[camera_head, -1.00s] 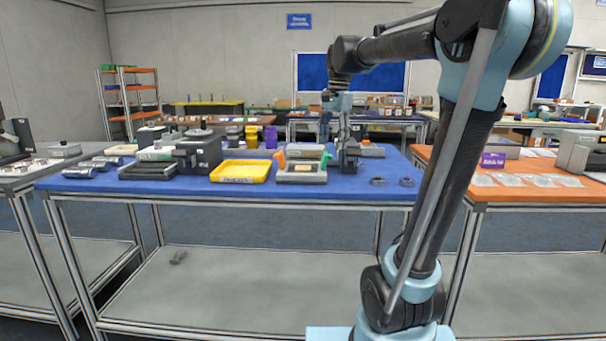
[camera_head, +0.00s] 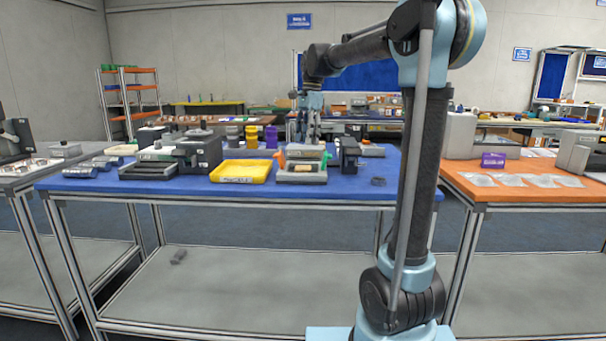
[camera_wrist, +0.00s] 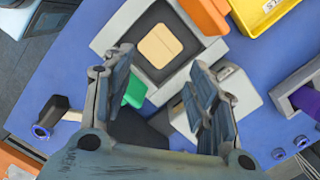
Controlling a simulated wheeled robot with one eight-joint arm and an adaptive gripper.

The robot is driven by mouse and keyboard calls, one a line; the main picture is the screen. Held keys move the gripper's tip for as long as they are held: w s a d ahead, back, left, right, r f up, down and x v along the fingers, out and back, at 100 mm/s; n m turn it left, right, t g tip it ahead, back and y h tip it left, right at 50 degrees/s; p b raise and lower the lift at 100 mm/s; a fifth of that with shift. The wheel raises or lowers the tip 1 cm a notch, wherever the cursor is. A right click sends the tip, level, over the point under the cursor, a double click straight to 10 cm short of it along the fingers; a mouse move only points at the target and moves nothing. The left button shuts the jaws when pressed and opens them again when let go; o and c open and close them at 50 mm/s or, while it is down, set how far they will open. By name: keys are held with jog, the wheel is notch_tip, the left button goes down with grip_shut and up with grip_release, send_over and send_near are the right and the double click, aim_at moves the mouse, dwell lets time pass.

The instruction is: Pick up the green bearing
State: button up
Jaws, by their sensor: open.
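No bearing that I can clearly tell is green shows in either view. A small dark ring (camera_head: 378,181) lies on the blue table at its right front. A ring-shaped end (camera_wrist: 40,131) shows at the left of the wrist view; I cannot tell if it is the same piece. My gripper (camera_head: 308,136) is above the blue table, near the grey fixture (camera_head: 301,177). In the wrist view my gripper (camera_wrist: 160,62) is open with nothing between its fingers. The fixture's tan block (camera_wrist: 160,46) and a green part (camera_wrist: 135,90) lie below and beyond the fingers.
A yellow tray (camera_head: 242,171) sits left of the fixture. A black stand (camera_head: 348,156) is close on its right. Dark machines (camera_head: 190,153) and yellow-and-purple containers (camera_head: 251,137) stand further left and back. An orange table (camera_head: 530,187) is at the right. The blue table's front right is mostly clear.

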aim_at(303, 168)
jog(key=f, duration=0.7)
jog(key=a+f, duration=0.1)
jog(key=f, duration=0.2)
jog(key=shift+s+f, duration=0.2)
jog(key=shift+f, duration=0.05)
jog(key=c, duration=1)
jog(key=shift+r, duration=0.1)
jog(key=shift+c, duration=0.2)
